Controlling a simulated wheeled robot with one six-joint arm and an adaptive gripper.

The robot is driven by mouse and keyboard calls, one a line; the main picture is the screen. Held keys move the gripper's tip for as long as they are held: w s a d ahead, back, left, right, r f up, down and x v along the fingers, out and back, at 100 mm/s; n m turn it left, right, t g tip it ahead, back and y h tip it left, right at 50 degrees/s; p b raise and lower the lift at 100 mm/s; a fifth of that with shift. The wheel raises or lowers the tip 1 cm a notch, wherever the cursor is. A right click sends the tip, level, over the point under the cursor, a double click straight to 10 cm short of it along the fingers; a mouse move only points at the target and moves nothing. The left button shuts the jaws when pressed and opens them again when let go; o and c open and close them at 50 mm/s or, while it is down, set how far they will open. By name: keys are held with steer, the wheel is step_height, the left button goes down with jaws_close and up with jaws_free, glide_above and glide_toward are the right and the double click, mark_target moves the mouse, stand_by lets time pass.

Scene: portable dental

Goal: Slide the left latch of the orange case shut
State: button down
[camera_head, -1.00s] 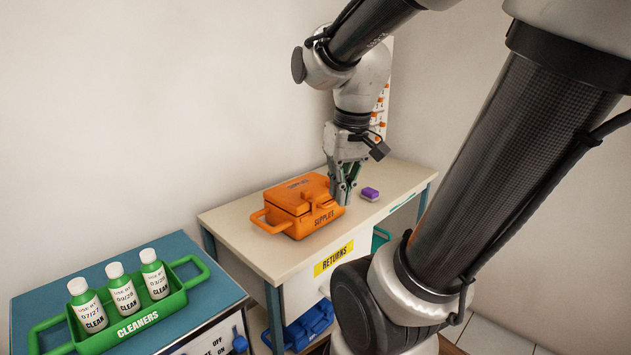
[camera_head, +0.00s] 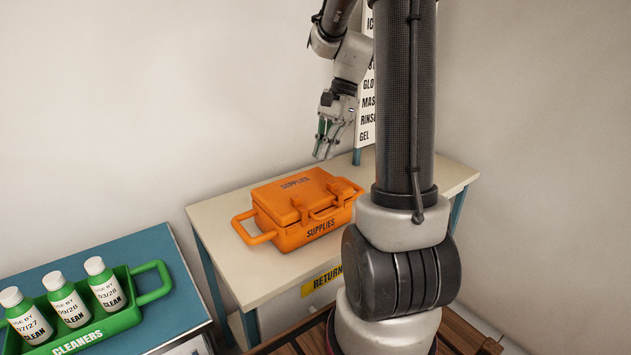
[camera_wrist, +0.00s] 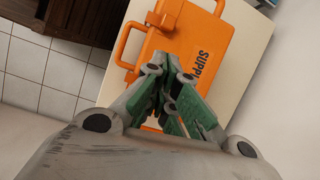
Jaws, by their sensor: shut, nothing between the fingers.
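The orange case (camera_head: 275,228), marked SUPPLIES, stands on the cream-topped table with its lid down. Its left latch (camera_head: 300,211) and right latch (camera_head: 335,191) show at the front edge of the lid; I cannot tell how far each is slid. My gripper (camera_head: 321,154) is shut and empty, in the air above and behind the case, apart from it. In the wrist view, my gripper (camera_wrist: 165,82) points toward the case (camera_wrist: 182,45), covering part of it.
The table (camera_head: 225,235) has free room left of the case. A green carrier (camera_head: 118,322) of white-labelled bottles stands on the blue-topped cabinet (camera_head: 165,262) at left. My arm hides part of the table's right side.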

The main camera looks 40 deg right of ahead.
mark_target(307, 200)
steer(key=shift+s+a+m, duration=0.15)
steer(key=shift+a+m, duration=0.05)
steer(key=shift+m, duration=0.5)
steer(key=x, duration=1)
steer(key=shift+s+a, duration=0.1)
steer(key=a, duration=0.3)
steer(key=shift+s+a, duration=0.1)
steer(key=shift+a, duration=0.1)
steer(key=v, duration=1)
steer(key=shift+d, duration=0.1)
